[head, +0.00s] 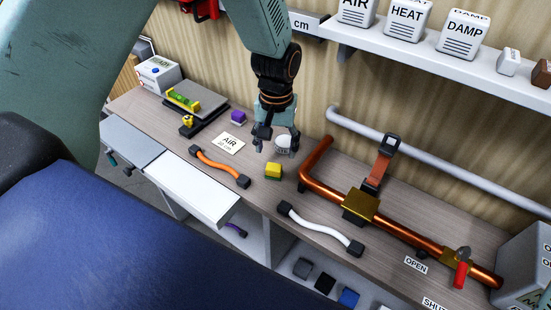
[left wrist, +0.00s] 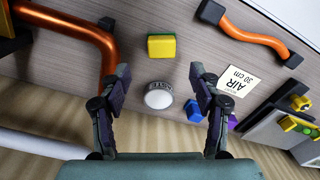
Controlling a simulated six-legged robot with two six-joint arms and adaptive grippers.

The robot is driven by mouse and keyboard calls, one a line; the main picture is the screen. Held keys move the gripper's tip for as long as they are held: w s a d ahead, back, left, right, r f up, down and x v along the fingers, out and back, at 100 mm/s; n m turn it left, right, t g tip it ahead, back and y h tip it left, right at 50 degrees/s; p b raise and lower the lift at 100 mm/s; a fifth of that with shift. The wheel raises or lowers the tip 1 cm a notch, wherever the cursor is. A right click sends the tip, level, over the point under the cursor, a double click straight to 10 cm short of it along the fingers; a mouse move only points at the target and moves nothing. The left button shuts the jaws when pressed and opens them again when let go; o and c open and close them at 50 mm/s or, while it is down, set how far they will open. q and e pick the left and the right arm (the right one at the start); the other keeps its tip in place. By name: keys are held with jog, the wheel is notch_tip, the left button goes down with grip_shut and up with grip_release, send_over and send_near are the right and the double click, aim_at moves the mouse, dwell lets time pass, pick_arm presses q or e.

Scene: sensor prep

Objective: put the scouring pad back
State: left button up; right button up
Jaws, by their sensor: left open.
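The scouring pad (head: 273,172) is a small yellow block with a green layer, lying on the wooden bench. It also shows in the left wrist view (left wrist: 161,47), just beyond my fingertips. My left gripper (head: 276,148) is open and empty, pointing down over the bench. It is behind the pad in the head view and apart from it. A white round object (head: 283,142) sits on the bench by the gripper; in the left wrist view it is between the open fingers (left wrist: 160,78). My right gripper is not in view.
A copper pipe (head: 318,157) with a red valve lies right of the pad. An orange hose (head: 218,166), an AIR card (head: 228,144) and a purple block (head: 238,117) lie left. A white hose (head: 318,230) lies in front. A white drawer (head: 187,192) stands open. Cubes sit on a lower shelf.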

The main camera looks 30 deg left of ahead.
aim_at(275, 165)
pick_arm(q)
notch_tip(275, 165, up, 5)
jog(key=shift+f, duration=0.2)
jog(key=shift+s+a, duration=0.1)
jog(key=shift+s, duration=0.05)
